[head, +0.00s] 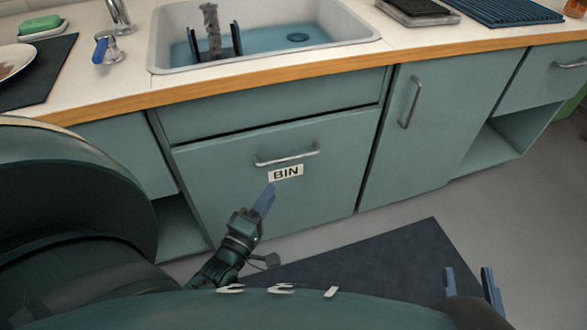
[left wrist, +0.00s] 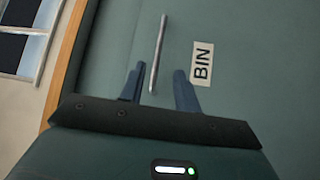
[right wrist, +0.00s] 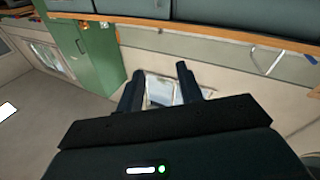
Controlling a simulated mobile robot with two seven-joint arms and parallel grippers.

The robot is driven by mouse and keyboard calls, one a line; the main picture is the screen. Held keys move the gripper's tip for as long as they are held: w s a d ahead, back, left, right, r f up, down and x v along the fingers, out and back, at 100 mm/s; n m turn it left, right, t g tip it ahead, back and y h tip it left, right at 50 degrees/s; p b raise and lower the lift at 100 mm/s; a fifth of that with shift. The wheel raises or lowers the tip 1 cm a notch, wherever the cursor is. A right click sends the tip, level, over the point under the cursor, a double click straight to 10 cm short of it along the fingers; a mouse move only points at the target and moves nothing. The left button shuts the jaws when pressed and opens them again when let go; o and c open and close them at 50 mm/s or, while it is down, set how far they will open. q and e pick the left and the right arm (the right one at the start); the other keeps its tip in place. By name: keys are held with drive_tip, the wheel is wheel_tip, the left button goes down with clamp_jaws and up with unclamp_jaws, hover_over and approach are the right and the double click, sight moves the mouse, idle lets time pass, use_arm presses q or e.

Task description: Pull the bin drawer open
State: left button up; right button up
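The bin drawer (head: 225,195) is a grey-green front under the sink, flush with the cabinet, with a white BIN label (head: 285,173) and a metal bar handle (head: 287,155). My left gripper (head: 264,198) is in front of the drawer, appearing just below the label in the head view. In the left wrist view its fingers are apart, and the handle (left wrist: 158,50) lines up with the gap between them; contact cannot be told. The label (left wrist: 202,63) shows right of it. My right gripper (head: 470,280) is open and empty at the lower right, away from the drawer.
The sink (head: 365,37) is set in the wood-edged counter (head: 430,48) above the drawer. A cupboard door (head: 430,125) with its own handle stands to the right. A dark mat (head: 390,255) lies on the floor in front, where there is free room.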

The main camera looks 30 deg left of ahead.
sight(293, 158)
use_arm(q)
drive_tip(key=w+b, duration=0.1)
drive_tip(key=w, duration=0.3)
drive_tip(key=w+r+b, duration=0.1)
drive_tip(key=w, duration=0.3)
drive_tip(key=w+a+r, duration=0.1)
drive_tip(key=w, duration=0.4)
drive_tip(key=shift+b, duration=0.4)
drive_tip(key=shift+s, duration=0.1)
clamp_jaws()
